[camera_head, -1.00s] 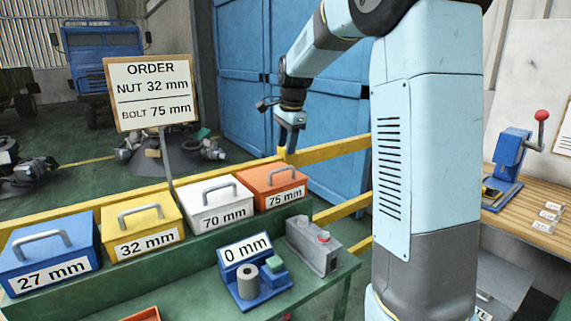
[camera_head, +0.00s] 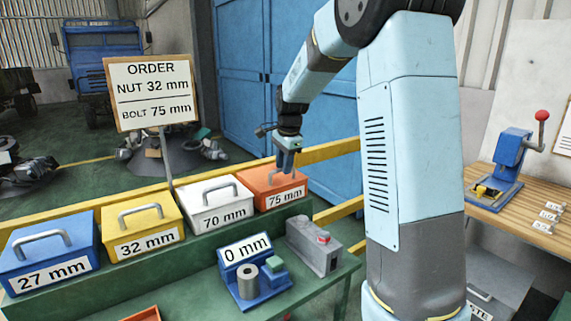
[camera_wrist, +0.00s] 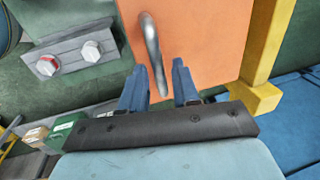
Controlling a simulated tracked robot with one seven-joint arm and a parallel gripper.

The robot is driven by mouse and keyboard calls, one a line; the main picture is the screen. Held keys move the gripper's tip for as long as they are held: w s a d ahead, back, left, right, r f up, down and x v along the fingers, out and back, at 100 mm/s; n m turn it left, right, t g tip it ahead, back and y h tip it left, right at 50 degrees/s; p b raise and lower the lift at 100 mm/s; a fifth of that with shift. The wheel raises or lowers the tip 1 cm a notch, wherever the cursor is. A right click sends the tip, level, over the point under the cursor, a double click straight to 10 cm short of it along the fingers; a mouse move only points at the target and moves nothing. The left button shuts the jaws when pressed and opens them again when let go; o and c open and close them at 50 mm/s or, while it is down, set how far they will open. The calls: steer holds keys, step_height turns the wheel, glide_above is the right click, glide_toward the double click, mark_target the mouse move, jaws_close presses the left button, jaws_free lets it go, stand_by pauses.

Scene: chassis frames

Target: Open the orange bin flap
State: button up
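The orange bin (camera_head: 259,192), labelled 75 mm, stands at the right end of the row of bins on the green bench. Its flap is closed and carries a grey handle (camera_wrist: 153,55). In the head view my gripper (camera_head: 285,165) is above the orange flap, at the handle. In the wrist view my gripper (camera_wrist: 161,80) is open, with two blue fingers apart. The near end of the handle reaches between the fingers, with gaps on both sides. The orange flap (camera_wrist: 205,35) fills the upper middle of that view.
A white 70 mm bin (camera_head: 218,206) stands left of the orange one, then a yellow 32 mm bin (camera_head: 140,230) and a blue 27 mm bin (camera_head: 48,255). A yellow rail (camera_head: 330,150) runs behind. A 0 mm gauge (camera_head: 250,280) sits in front.

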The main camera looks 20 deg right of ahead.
jaws_close()
